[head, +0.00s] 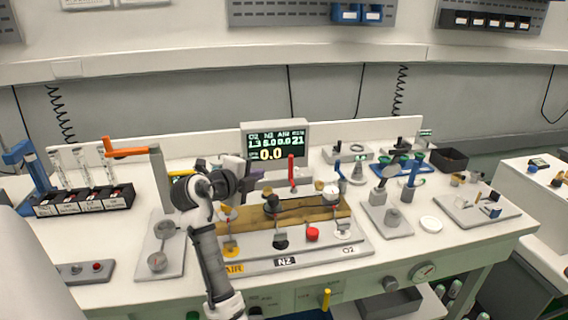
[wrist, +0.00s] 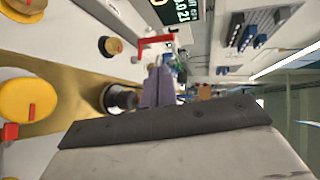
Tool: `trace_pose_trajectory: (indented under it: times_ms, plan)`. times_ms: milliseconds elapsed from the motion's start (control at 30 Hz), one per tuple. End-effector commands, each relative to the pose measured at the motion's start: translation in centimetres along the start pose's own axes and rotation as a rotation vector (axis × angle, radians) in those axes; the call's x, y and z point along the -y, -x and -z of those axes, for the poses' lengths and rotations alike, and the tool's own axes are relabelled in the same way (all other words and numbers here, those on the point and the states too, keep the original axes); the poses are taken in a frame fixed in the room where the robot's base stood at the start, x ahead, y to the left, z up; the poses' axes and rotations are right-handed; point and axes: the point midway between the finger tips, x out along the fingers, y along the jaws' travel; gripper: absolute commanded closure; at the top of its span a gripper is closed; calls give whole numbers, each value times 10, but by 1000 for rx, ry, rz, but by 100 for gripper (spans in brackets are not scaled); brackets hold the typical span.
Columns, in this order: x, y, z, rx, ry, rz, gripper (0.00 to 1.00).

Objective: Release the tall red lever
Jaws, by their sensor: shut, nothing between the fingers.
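The tall red lever (head: 291,172) stands upright behind the gas panel, below the display, in the head view. In the wrist view, turned sideways, a red lever (wrist: 152,45) shows beyond my fingers and looks like the same one. My gripper (head: 238,166) is shut and empty, left of the lever and apart from it, above the panel's back left. Its purple-grey fingers (wrist: 158,86) are together in the wrist view. My arm hides part of the panel's left side.
The display (head: 277,146) stands behind the lever. A black knob (head: 272,203), a white round gauge (head: 330,192) and a red knob (head: 312,234) are around the panel (head: 300,245). An orange-handled lever (head: 126,153) stands at left. Grey trays with upright handles stand at right.

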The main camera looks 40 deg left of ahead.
Motion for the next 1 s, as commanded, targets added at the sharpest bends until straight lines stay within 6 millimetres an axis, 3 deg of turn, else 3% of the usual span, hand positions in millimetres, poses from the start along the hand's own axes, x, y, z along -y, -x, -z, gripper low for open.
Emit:
trace_pose_trajectory:
  times_ms: [400,600,1000]
  plan:
    - [4,-83,2,-5,2,-3,100]
    - [11,-114,1,-2,1,-2,100]
    - [12,-130,0,0,0,0,100]
